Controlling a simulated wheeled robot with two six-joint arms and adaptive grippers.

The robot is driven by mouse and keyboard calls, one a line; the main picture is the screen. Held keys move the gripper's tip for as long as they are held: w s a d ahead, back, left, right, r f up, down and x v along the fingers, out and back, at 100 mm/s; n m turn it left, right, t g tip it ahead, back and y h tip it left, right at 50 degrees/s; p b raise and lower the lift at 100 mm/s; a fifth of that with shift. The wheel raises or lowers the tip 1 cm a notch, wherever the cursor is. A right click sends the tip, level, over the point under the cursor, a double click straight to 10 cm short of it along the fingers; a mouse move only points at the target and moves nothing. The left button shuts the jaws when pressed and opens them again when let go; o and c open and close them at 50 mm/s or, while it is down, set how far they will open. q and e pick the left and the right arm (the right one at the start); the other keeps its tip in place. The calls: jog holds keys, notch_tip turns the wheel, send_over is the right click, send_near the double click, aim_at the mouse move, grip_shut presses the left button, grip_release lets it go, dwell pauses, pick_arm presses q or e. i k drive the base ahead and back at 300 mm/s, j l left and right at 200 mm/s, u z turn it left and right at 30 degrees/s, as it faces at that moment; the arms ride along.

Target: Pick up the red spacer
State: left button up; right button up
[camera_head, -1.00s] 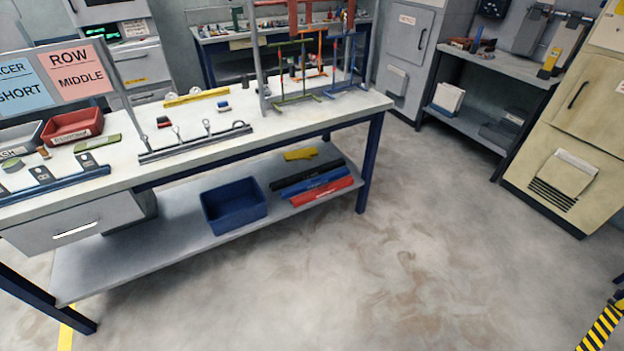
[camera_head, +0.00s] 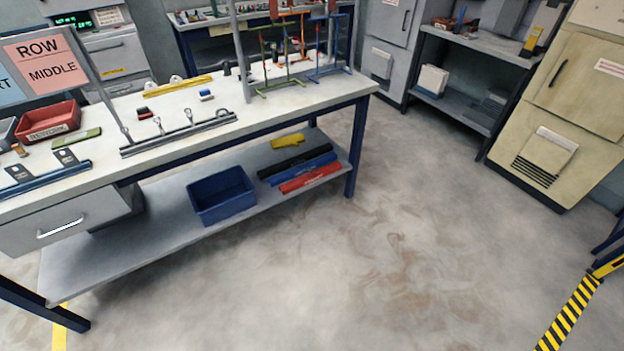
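A small red and dark block (camera_head: 144,113) lies on the white worktop (camera_head: 105,170), behind the metal bar with upright pegs. It may be the red spacer, but it is too small to be sure. A small blue and white block (camera_head: 207,95) lies farther back to its right. A long red bar (camera_head: 310,177) lies on the lower shelf beside a blue bar (camera_head: 304,165) and a black one. Neither of my grippers is in view.
A red bin (camera_head: 50,128) stands on the worktop at left, near a green piece (camera_head: 77,139). The pegged bar (camera_head: 180,138) lies along the front edge. Coloured stands (camera_head: 290,80) are at the far end. A blue bin (camera_head: 222,195) sits on the lower shelf. The floor at right is clear.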

aim_at(291, 186)
jog(key=z, duration=5.35)
jog(key=j+z, duration=0.1)
jog(key=z, duration=0.4)
jog(key=k+z, duration=0.15)
jog(key=z, duration=0.35)
jog(key=k+j+z, duration=0.1)
jog(key=z, duration=0.35)
jog(key=k+z, duration=0.1)
jog(key=z, duration=0.4)
jog(key=k+z, duration=0.1)
jog(key=z, duration=0.4)
jog(key=k+z, duration=0.1)
jog(key=z, duration=0.4)
jog(key=l+z, duration=0.15)
jog(key=z, duration=0.3)
jog(key=k+l+z, duration=0.25)
jog(key=l+z, duration=0.15)
jog(key=l, duration=0.25)
jog(key=k+l+z, duration=0.2)
jog(key=l+z, duration=0.2)
jog(key=l, duration=0.3)
jog(key=k+l+z, duration=0.1)
jog(key=l+z, duration=0.3)
jog(key=l, duration=0.35)
jog(key=l+z, duration=0.4)
jog(key=l, duration=0.35)
jog(key=i, duration=0.05)
